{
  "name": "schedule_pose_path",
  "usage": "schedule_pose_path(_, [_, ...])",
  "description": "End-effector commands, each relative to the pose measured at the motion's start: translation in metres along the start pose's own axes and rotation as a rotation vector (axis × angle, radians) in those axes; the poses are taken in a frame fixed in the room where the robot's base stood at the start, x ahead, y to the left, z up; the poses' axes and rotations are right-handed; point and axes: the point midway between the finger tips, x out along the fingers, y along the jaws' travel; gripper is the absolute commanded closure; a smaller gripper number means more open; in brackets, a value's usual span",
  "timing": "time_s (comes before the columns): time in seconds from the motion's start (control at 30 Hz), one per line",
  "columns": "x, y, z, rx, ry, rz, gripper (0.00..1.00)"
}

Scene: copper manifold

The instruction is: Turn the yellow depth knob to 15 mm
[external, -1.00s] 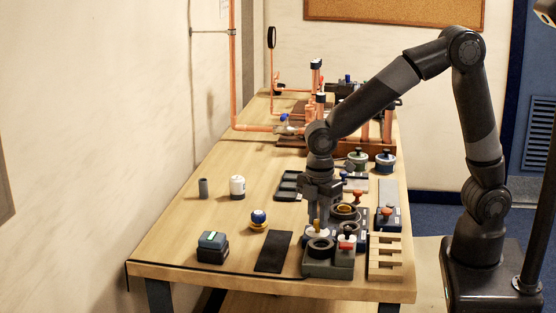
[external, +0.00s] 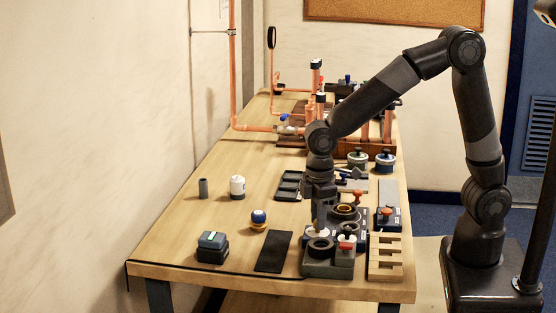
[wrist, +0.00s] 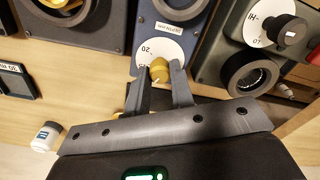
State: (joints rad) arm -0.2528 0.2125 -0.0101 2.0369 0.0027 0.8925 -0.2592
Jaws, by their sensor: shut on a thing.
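The yellow depth knob (wrist: 159,70) sits on a white round dial (wrist: 172,46) in the wrist view. The dial reads "20" at its upper left, with another number partly hidden beside the knob. A white mark shows on the knob's lower side; I cannot tell the exact setting. The dial is on a dark blue unit (wrist: 160,10) labelled for depth in mm. My gripper (wrist: 160,80) is shut on the knob, one finger on each side. In the external view my gripper (external: 320,225) is over the front units and hides most of the knob.
A grey unit (wrist: 215,60) with a black knob (wrist: 286,31) on a HI/LO dial and a dark ring stands close to the right. A red part shows at the right edge. In the external view a black mat (external: 273,252) and wooden rack (external: 385,258) lie nearby.

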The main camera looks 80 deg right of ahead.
Motion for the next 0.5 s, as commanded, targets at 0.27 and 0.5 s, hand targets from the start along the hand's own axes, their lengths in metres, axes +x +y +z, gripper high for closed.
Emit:
schedule_pose_path(0.27, [-0.0006,-0.0001,-0.0003,0.251,0.001,0.0,1.0])
schedule_pose_path(0.5, [-0.0006,-0.0001,-0.0003,0.42,0.001,0.0,1.0])
